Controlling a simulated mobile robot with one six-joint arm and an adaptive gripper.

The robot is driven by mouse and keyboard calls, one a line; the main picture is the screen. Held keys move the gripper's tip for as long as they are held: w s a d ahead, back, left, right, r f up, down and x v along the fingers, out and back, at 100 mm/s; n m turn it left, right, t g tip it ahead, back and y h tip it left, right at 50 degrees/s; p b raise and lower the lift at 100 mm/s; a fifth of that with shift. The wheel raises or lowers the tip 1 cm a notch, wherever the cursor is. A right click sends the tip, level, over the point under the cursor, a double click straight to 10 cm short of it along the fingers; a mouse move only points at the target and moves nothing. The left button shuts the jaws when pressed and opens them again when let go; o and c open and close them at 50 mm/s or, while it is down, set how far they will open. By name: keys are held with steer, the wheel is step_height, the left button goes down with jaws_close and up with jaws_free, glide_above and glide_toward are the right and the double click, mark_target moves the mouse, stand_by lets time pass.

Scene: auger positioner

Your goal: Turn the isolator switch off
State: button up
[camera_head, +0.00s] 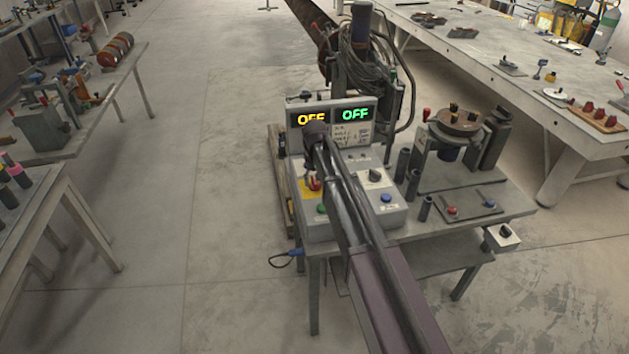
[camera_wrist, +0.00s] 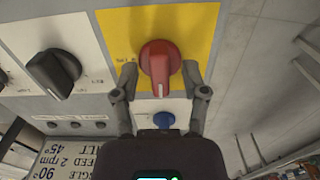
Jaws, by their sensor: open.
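The isolator switch is a red rotary knob (camera_wrist: 160,65) on a yellow plate (camera_wrist: 200,22). Its raised grip points down toward my palm in the wrist view. In the head view the red knob (camera_head: 314,184) shows partly behind my arm. My gripper (camera_wrist: 160,68) is open, with one finger on each side of the knob. Small gaps seem to separate the fingers from it; contact is not clear. The control box (camera_head: 385,216) carries two displays, a yellow OFF (camera_head: 311,119) and a green OFF (camera_head: 355,114).
A black knob (camera_wrist: 52,70) sits left of the switch in the wrist view. A blue button (camera_wrist: 164,120) lies between the knob and my palm. A fixture with a round top (camera_head: 455,122) stands on the same bench, right of the box. Open floor (camera_head: 235,180) lies left.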

steer(key=shift+m, duration=0.3)
steer(key=m, duration=0.8)
steer(key=shift+m, duration=0.3)
step_height(320, 180, up, 14)
steer(key=p, duration=1.4)
steer(key=s+d+f+n+b, duration=0.2)
steer(key=s+d+f+b, duration=0.4)
steer(key=s+d, duration=0.4)
steer(key=s+d+f+n+b, duration=0.2)
steer(key=s+d+f+b, duration=0.4)
steer(key=s+d, duration=0.4)
steer(key=shift+s+d+f, duration=0.15)
steer(key=shift+s+d, duration=0.2)
steer(key=shift+s, duration=0.75)
steer(key=shift+s+d+n, duration=0.3)
steer(key=shift+s+n, duration=0.05)
steer(key=shift+s, duration=0.25)
steer(key=shift+s+d+n, duration=0.3)
steer(key=shift+s, duration=0.35)
steer(key=shift+s+d+n, duration=0.3)
steer(key=shift+s+n, duration=0.05)
steer(key=shift+s, duration=0.25)
